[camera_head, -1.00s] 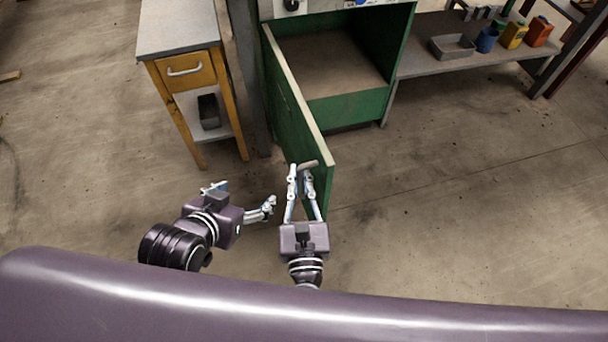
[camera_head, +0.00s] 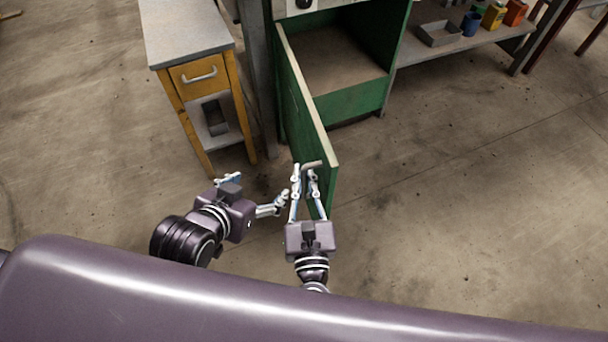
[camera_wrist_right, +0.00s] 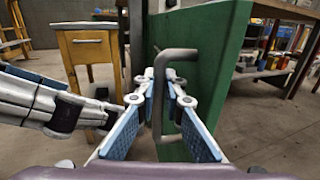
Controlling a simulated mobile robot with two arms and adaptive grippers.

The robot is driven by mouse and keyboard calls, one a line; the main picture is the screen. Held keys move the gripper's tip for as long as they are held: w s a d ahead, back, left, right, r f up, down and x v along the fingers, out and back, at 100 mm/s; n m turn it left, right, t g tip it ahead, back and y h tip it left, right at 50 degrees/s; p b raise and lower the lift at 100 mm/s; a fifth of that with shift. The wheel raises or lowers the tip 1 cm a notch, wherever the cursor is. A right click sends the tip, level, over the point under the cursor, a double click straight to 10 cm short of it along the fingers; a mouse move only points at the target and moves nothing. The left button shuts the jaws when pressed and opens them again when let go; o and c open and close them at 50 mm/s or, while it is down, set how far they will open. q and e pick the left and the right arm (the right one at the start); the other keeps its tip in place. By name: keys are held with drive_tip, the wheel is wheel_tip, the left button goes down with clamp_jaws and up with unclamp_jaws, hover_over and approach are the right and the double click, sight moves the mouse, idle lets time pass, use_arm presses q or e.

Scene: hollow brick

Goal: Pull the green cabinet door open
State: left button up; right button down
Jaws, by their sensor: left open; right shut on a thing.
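The green cabinet door (camera_head: 305,108) stands wide open, swung out from the green cabinet (camera_head: 350,103) toward me, and the cabinet's inside shows. In the right wrist view the door (camera_wrist_right: 213,62) fills the middle right, with a grey bar handle (camera_wrist_right: 172,52) on its face. My right gripper (camera_head: 306,172) is shut on the handle near the door's free edge; its fingers (camera_wrist_right: 162,82) are around the bar. My left gripper (camera_head: 256,197) is open and empty, just left of the right gripper and apart from the door.
A yellow-framed side table (camera_head: 190,50) with a drawer stands left of the door. A low grey shelf (camera_head: 450,48) at the right bears a metal tray (camera_head: 438,35) and several coloured containers. The floor (camera_head: 460,190) on the right is clear.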

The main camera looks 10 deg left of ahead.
drive_tip(key=shift+r, duration=0.1)
drive_tip(key=c, duration=2.3)
unclamp_jaws()
drive_tip(key=shift+s, duration=0.2)
drive_tip(key=v, duration=1.1)
drive_tip(key=shift+s+d, duration=0.15)
drive_tip(key=shift+s, duration=0.1)
